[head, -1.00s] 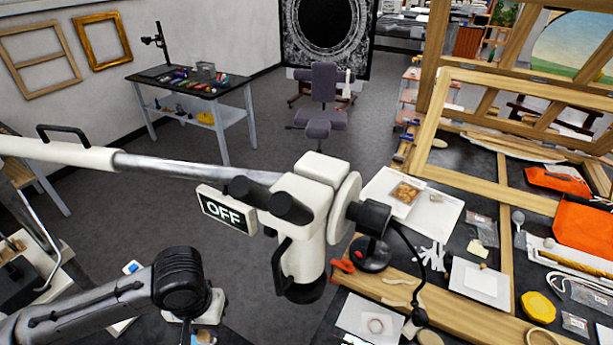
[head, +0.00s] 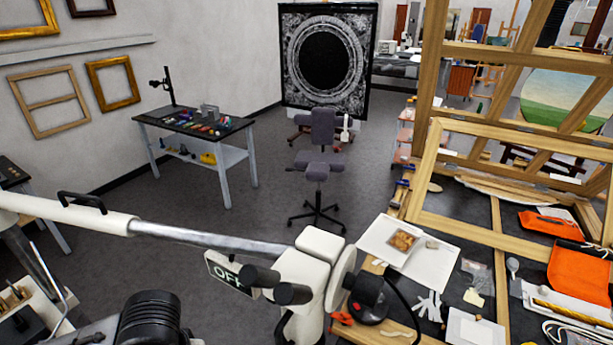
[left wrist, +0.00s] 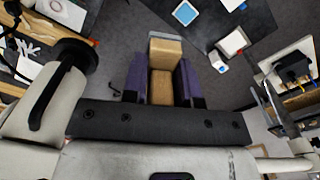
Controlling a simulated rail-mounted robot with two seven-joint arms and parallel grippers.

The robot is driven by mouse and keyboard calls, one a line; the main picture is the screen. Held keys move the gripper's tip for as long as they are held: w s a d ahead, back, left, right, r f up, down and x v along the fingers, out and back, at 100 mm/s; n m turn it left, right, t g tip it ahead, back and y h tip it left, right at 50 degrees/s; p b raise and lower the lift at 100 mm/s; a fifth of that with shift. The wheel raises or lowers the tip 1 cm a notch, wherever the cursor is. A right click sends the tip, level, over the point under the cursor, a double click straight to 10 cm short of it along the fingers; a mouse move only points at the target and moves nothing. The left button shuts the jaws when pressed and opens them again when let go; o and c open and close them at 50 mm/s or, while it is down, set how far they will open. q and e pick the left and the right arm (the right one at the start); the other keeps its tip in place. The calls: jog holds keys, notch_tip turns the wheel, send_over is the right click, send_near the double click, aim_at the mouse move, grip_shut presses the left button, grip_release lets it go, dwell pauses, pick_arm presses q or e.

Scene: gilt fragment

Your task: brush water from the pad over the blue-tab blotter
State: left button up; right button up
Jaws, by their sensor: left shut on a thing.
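In the left wrist view, my left gripper (left wrist: 162,72) has its two purple-sided fingers closed on a tan, wood-coloured block-like piece (left wrist: 165,50). I cannot tell whether this piece is the brush. Beyond it, a white-edged piece with a blue square (left wrist: 185,13) lies at the top. I cannot tell which of these is the pad or the blue-tab blotter. The head view shows only part of my left arm at the lower left. My right gripper is not in view.
A workbench with wooden frames (head: 497,235), white boards (head: 408,245) and orange cloth (head: 580,270) stands at right. A chair (head: 318,165) stands on open floor.

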pick_arm(q)
jog(key=shift+s+r+p, duration=0.75)
jog(key=shift+s+r, duration=0.15)
jog(key=shift+r, duration=0.05)
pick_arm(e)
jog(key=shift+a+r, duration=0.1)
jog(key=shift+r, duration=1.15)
